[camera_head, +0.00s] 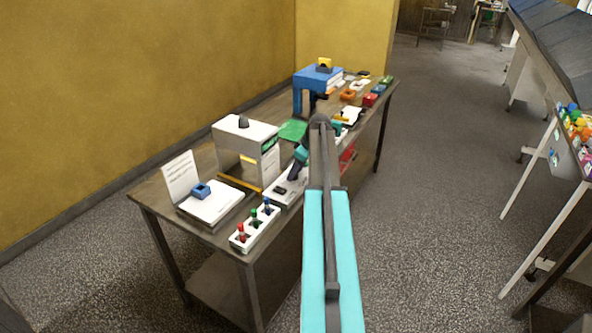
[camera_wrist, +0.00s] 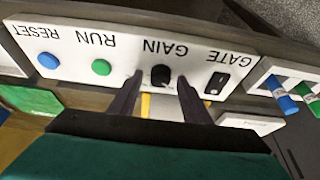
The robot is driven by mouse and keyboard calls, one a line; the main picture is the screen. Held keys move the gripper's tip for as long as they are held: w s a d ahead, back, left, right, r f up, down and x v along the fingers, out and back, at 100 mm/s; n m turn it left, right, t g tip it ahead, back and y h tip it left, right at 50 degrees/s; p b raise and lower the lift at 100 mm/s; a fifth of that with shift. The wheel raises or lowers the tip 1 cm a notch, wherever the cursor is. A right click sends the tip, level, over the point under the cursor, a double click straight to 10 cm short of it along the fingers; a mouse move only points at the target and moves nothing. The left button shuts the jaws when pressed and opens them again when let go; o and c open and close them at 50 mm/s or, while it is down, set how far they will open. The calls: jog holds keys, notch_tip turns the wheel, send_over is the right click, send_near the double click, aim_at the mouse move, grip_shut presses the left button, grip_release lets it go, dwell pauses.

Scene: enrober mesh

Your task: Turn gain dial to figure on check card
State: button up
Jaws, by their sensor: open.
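The gain dial (camera_wrist: 160,76) is a small black knob on a white control panel (camera_wrist: 125,62), under an upside-down GAIN label in the wrist view. My gripper (camera_wrist: 160,80) is open, with one dark finger on each side of the dial. I cannot tell whether the fingers touch it. In the head view my gripper (camera_head: 296,171) is over the white panel (camera_head: 274,193) and hides the dial. A white printed card (camera_head: 181,178) stands at the table's left end, and another (camera_head: 271,165) is by the cream machine. I cannot tell which is the check card; no figure is readable.
The panel also bears a blue RESET button (camera_wrist: 48,61), a green RUN button (camera_wrist: 101,67) and a black GATE switch (camera_wrist: 217,84). A white block with coloured plugs (camera_head: 254,228) sits at the table's front. The cream machine (camera_head: 240,145) and blue stand (camera_head: 312,78) rise behind.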

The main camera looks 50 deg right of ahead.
jog(key=shift+f, duration=0.1)
jog(key=shift+c, duration=0.2)
jog(key=c, duration=1)
jog(key=shift+d, duration=0.1)
